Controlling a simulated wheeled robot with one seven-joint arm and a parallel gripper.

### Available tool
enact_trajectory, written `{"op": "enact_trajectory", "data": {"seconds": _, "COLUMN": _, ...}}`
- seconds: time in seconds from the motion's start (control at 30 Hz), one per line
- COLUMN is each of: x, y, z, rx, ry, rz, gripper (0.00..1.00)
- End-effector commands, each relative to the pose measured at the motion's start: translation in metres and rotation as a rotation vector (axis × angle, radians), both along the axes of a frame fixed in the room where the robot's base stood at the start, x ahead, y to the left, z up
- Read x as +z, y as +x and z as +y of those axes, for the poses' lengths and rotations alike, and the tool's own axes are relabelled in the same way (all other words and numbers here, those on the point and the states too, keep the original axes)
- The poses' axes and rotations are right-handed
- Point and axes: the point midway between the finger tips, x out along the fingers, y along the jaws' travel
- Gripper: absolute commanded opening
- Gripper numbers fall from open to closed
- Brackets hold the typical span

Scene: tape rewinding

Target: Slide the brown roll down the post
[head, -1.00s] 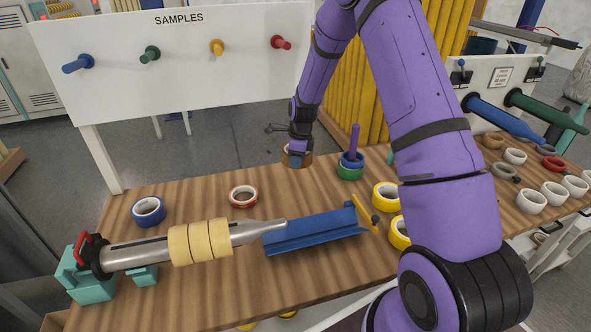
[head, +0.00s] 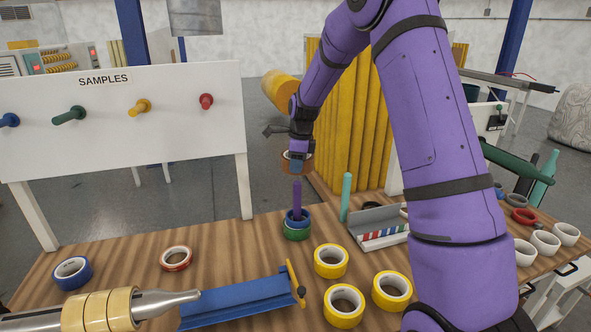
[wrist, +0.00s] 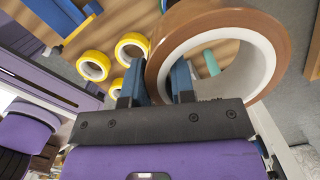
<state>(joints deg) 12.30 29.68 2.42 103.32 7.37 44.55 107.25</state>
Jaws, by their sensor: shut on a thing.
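The brown roll (head: 306,164) is held in the air, a little above the tip of the purple post (head: 297,190) in the head view; I cannot tell if it is centred over it. A blue roll (head: 296,221) and a green roll (head: 296,234) sit stacked around the post's foot. My gripper (head: 296,160) is shut on the roll's wall. In the wrist view my gripper (wrist: 157,85) has its two blue fingers on the near wall of the brown roll (wrist: 161,65), whose white core shows. The purple post is not clearly visible there.
A teal post (head: 346,195) and a grey tray (head: 380,218) stand right of the purple post. Yellow rolls (head: 331,261) lie in front, beside a blue trough (head: 240,300). A red roll (head: 176,258) and a blue-white roll (head: 72,272) lie at left.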

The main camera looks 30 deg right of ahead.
Motion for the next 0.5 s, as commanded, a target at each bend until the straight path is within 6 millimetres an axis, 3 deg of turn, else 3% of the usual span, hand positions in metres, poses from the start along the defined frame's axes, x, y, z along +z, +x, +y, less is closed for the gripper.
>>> {"op": "enact_trajectory", "data": {"seconds": 0.5, "x": -0.042, "y": 0.000, "z": 0.000, "rx": -0.001, "ry": 0.001, "rz": 0.002, "gripper": 0.00}}
